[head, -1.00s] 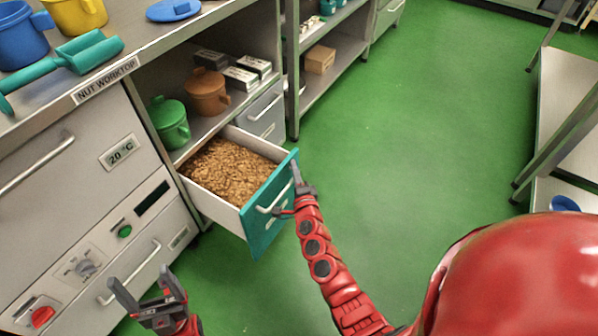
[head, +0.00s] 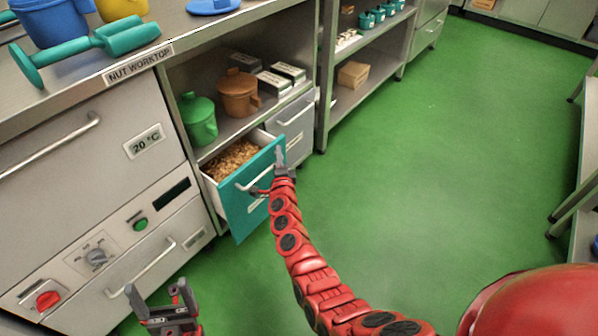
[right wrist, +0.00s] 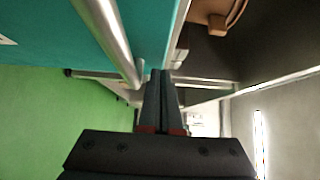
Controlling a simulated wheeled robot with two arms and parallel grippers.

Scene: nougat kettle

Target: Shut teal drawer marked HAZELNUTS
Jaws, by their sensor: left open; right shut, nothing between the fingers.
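The teal drawer (head: 240,212) sticks partly out of the cabinet below the worktop, with brown chopped nuts (head: 231,160) inside. Its label is too small to read. Its bar handle (head: 252,180) crosses the teal front, and the handle also shows close up in the right wrist view (right wrist: 108,38). My right gripper (head: 279,160) is shut and empty, at the right part of the drawer front beside the handle; whether it touches cannot be told. The right wrist view shows its closed fingers (right wrist: 160,100). My left gripper (head: 158,296) is open and empty, low in front of the oven.
A grey drawer (head: 293,125) sits right of the teal one. A green pot (head: 198,120) and a brown pot (head: 239,95) stand on the shelf above. The oven (head: 85,165) is at the left. Green floor (head: 440,180) is clear to the right.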

